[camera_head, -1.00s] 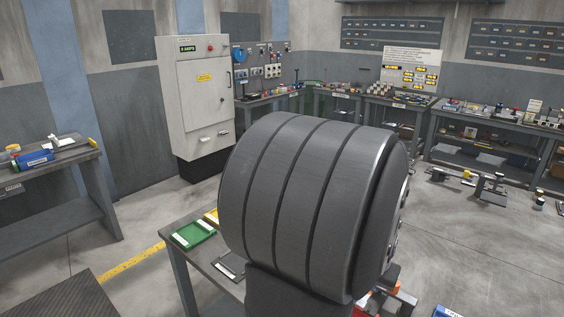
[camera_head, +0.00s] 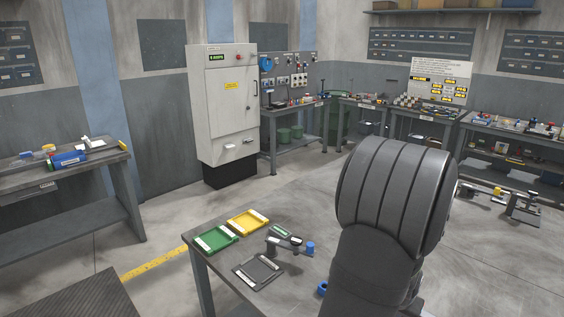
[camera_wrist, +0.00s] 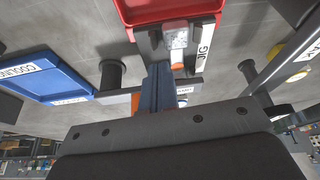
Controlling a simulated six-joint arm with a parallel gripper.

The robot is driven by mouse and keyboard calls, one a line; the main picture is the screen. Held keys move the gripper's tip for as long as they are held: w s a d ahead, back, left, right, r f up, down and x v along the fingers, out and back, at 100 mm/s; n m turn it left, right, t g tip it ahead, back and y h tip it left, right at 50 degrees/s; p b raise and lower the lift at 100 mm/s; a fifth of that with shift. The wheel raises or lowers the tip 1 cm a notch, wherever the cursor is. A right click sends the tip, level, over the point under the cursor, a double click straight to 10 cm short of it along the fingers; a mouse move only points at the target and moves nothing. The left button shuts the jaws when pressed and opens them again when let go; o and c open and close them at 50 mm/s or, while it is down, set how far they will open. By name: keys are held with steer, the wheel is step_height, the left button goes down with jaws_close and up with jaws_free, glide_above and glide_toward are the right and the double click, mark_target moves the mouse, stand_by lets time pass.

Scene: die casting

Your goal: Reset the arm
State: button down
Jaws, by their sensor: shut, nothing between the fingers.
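My gripper (camera_wrist: 160,82) shows in the wrist view as narrow blue-grey fingers, closed together with no part held between them. It hangs over a work area, with a red tray (camera_wrist: 150,14) beyond the fingertips and a small grey metal block (camera_wrist: 175,36) on a fixture near a label reading JIG. A blue tray (camera_wrist: 45,75) labelled COOLING lies to the left. In the head view my dark grey arm link fills the lower right and hides the gripper.
In the head view, a table (camera_head: 222,285) holds a green tray (camera_head: 215,240), a yellow tray (camera_head: 248,222), a dark flat tray (camera_head: 258,272) and a small fixture (camera_head: 290,245). A grey cabinet (camera_head: 228,110) and workbenches stand behind, across open floor.

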steer(key=shift+w+d, duration=0.85)
steer(key=shift+w, duration=0.05)
steer(key=shift+r, duration=0.1)
